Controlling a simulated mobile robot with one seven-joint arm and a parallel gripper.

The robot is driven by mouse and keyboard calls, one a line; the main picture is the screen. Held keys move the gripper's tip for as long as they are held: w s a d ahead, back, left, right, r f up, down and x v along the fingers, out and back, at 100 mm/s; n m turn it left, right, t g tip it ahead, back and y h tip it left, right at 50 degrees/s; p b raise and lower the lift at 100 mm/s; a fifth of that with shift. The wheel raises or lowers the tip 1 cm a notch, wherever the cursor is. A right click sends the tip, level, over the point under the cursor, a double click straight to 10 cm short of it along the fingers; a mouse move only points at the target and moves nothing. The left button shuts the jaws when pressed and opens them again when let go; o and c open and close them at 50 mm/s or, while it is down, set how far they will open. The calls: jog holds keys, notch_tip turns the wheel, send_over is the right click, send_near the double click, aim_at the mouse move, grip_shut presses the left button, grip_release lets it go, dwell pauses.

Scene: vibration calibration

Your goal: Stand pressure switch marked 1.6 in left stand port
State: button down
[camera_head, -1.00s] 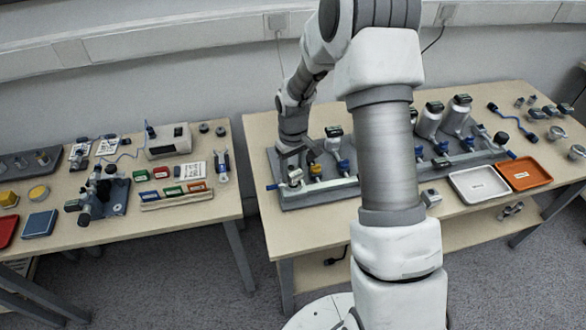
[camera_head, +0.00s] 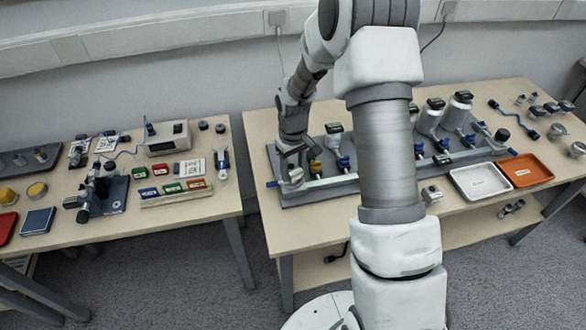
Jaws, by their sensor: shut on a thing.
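My gripper (camera_head: 291,160) points down over the left end of the long grey test stand (camera_head: 318,193) on the right-hand table. It is shut on a small light-coloured fitting (camera_head: 296,176), which looks like the pressure switch. The switch is at the stand's left port, upright as far as I can tell. Its marking is too small to read. The fingers partly hide its top, and I cannot tell whether it is seated in the port or just above it.
A yellow-handled valve (camera_head: 316,166) and a blue-handled valve (camera_head: 343,162) stand on the rail just right of my gripper. A white tray (camera_head: 452,184) and an orange tray (camera_head: 546,179) lie at the right front. My own arm hides the middle of the stand.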

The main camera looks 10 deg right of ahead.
jog(key=shift+c, duration=1)
grip_release()
jog(key=s+r+m+t+p, duration=0.1)
jog(key=s+r+p, duration=0.15)
jog(key=r, duration=1.05)
jog(key=s+r+t+p, duration=0.1)
jog(key=s+r, duration=0.3)
jog(key=r, duration=1)
jog(key=s+r+m+t, duration=0.1)
jog(key=s+r, duration=0.2)
jog(key=s, duration=0.6)
jog(key=s+r+m+t+p, duration=0.1)
jog(key=s+r, duration=0.3)
jog(key=s, duration=0.6)
jog(key=shift+m+t, duration=0.5)
jog(key=shift+t, duration=0.3)
